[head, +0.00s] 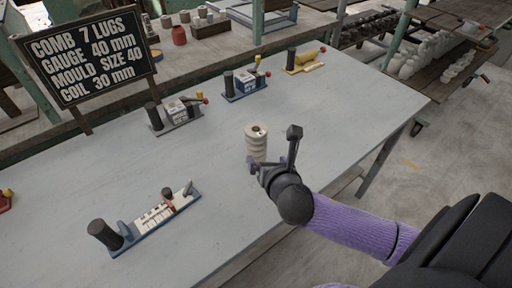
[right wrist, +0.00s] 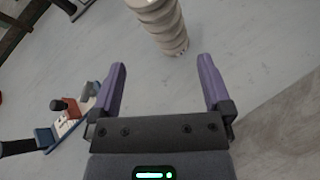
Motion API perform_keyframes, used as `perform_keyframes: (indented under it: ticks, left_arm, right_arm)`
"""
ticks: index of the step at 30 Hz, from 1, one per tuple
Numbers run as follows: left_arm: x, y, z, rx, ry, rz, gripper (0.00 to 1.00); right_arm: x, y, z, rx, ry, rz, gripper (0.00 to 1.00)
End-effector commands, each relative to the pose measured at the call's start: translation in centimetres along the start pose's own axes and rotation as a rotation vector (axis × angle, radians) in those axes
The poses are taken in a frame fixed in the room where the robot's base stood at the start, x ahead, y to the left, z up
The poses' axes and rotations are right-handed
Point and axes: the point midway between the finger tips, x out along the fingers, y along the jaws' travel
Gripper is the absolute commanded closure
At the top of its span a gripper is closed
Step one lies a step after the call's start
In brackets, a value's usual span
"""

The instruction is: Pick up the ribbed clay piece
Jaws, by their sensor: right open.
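The ribbed clay piece (head: 257,143) is a cream, ringed cylinder with a hole in its top. It stands upright on the grey table near the middle of the head view. My right gripper (head: 272,163) is open and empty just in front of it, at its lower right. In the right wrist view the clay piece (right wrist: 160,22) lies ahead of my two purple fingers (right wrist: 165,88), roughly between their lines but beyond their tips. Its upper end is cut off there. My left gripper is not in view.
A blue-based tool (head: 152,222) with a black cylinder lies at the front left of the table (head: 225,190). Several similar tools, including a grey one (head: 177,114) and a yellow one (head: 304,62), line the back. A black sign (head: 85,55) stands at the left. Table around the clay piece is clear.

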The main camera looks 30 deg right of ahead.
Motion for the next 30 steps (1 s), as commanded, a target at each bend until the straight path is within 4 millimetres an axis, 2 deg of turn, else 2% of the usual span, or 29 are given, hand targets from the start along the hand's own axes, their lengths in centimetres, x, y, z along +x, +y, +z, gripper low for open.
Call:
perform_keyframes:
  ticks: [1,4,10,18,21,26,30]
  left_arm:
    - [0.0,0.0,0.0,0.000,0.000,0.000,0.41]
    - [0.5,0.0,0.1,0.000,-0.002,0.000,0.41]
    - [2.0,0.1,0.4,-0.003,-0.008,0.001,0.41]
    - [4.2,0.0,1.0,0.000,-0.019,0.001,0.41]
    - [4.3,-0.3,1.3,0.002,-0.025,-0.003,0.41]
    - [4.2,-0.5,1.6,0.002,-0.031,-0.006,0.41]
    - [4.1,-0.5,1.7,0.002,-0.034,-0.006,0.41]
  right_arm:
    - [0.6,0.0,0.9,-0.121,-0.034,0.015,0.00]
    - [1.9,0.0,1.6,-0.248,-0.067,0.027,0.00]
    - [5.5,0.1,1.8,-0.255,-0.066,0.027,0.00]
    - [10.3,0.5,3.0,-0.250,-0.063,0.027,0.00]
    - [10.9,0.6,3.2,-0.251,-0.063,0.028,0.00]
    - [10.8,0.6,3.4,-0.251,-0.063,0.029,0.00]
    - [10.8,0.6,3.3,-0.251,-0.063,0.028,0.28]
